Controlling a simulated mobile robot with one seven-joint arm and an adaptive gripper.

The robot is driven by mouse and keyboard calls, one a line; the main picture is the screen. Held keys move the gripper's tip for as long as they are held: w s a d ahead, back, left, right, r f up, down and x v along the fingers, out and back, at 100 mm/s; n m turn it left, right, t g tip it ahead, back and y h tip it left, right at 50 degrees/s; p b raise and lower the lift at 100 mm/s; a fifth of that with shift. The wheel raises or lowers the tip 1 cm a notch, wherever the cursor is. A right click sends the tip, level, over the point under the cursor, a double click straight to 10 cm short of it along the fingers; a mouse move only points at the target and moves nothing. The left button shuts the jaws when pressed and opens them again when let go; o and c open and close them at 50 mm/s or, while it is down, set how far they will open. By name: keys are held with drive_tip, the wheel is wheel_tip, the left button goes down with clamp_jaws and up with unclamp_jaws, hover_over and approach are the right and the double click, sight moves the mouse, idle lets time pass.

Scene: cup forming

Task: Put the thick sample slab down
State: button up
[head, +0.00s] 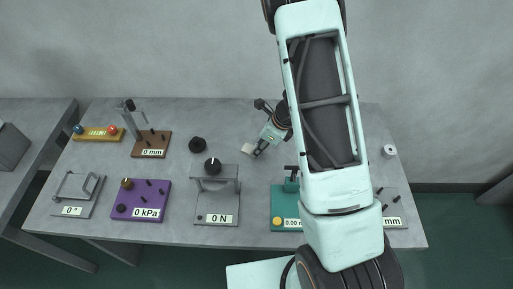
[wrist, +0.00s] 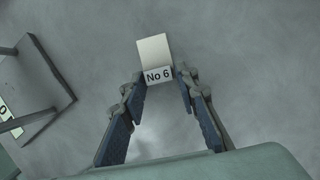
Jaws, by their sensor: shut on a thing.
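The sample slab (wrist: 154,50) is a small cream block with a white label reading "No 6" in the wrist view. My gripper (wrist: 158,79) is shut on it, with the fingertips at either side of the label end. The cream part sticks out beyond the fingertips. In the head view the slab (head: 247,149) is a small pale piece at the tip of my gripper (head: 257,152), over the back middle of the grey table (head: 265,178). I cannot tell whether the slab touches the table.
A grey press reading "0 N" (head: 216,218) stands in front and left of my gripper. A black knob-like piece (head: 197,144) lies left. A teal device (head: 282,221) is in front, partly behind my arm. Purple (head: 150,211) and brown (head: 143,152) boards stand farther left. Bare table surrounds the slab.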

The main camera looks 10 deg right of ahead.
drive_tip(key=shift+r, duration=0.6)
wheel_tip(320, 180, up, 2)
drive_tip(key=shift+s+r+p, duration=0.15)
drive_tip(key=shift+r+p, duration=0.1)
drive_tip(key=shift+p, duration=0.05)
drive_tip(key=s+r, duration=0.9)
drive_tip(key=s, duration=0.5)
drive_tip(key=w+d+r+n+g+h, duration=0.1)
drive_tip(key=w+n+g, duration=0.1)
drive_tip(key=n, duration=0.6)
drive_tip(key=w+d+r+n+g+h, duration=0.1)
drive_tip(key=w+n, duration=0.3)
drive_tip(key=n, duration=0.4)
drive_tip(key=w+d+r+n+g+h+p, duration=0.1)
drive_tip(key=w+n+g, duration=0.3)
drive_tip(key=n, duration=0.4)
drive_tip(key=shift+d+n+h, duration=0.2)
drive_tip(key=shift+n+h, duration=0.2)
